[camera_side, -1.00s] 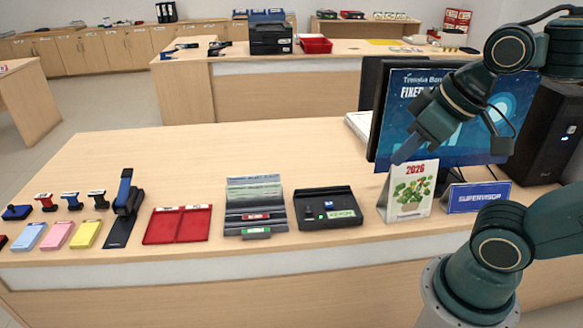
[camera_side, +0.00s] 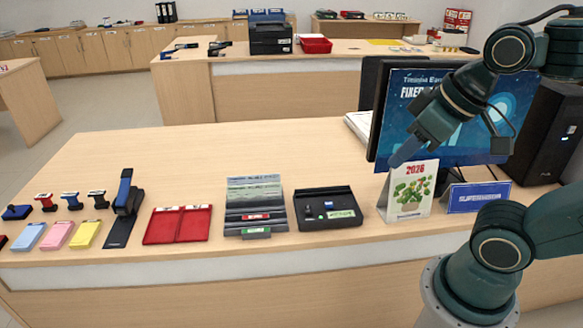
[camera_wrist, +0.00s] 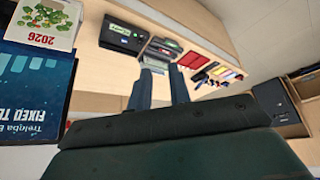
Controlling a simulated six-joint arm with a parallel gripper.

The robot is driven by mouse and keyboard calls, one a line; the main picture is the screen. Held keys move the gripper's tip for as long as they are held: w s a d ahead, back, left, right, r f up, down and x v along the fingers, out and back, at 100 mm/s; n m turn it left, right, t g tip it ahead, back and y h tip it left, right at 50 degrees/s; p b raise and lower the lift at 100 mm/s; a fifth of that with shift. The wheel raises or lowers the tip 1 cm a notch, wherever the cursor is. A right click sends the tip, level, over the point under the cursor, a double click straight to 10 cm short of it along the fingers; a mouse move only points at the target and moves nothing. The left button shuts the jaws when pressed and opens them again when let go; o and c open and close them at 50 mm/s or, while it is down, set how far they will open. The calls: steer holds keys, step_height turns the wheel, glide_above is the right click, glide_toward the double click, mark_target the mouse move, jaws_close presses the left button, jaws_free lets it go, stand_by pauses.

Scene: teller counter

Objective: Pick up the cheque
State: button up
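Pale green, cheque-like paper slips (camera_side: 254,192) stand in a dark grey tiered holder (camera_side: 246,217) at the middle of the counter. I cannot tell which slip is the cheque. The holder is small in the wrist view (camera_wrist: 165,47), beyond my fingertips. My gripper (camera_side: 400,157) is in front of the monitor, just above and behind the 2026 calendar, well to the right of the holder. In the wrist view its two fingers (camera_wrist: 160,72) are apart with nothing between them.
The calendar (camera_side: 409,191), monitor (camera_side: 395,100) and supervisor sign (camera_side: 478,197) stand close to my gripper. A black tray (camera_side: 340,198) is right of the holder and a red tray (camera_side: 177,225) left of it. Counter behind the holder is clear.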

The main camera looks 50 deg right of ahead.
steer(key=shift+o, duration=0.5)
steer(key=w+d+n+g+y, duration=0.1)
steer(key=w+d+n, duration=0.1)
steer(key=w, duration=1.1)
steer(key=w+d+n, duration=0.2)
steer(key=w+n, duration=0.1)
steer(key=w, duration=1)
steer(key=w+d+f+n, duration=0.1)
steer(key=w+d+f, duration=0.2)
steer(key=w+f, duration=0.2)
steer(key=w+d+f+n+g+y, duration=0.1)
steer(key=w+d+f, duration=0.2)
steer(key=w+f, duration=0.3)
steer(key=w+d+f+n+y, duration=0.1)
steer(key=w+d+f, duration=0.3)
steer(key=f, duration=0.5)
steer(key=shift+w+f+n, duration=0.2)
steer(key=shift+w+n, duration=0.3)
steer(key=shift+w, duration=0.4)
steer(key=shift+f, duration=0.1)
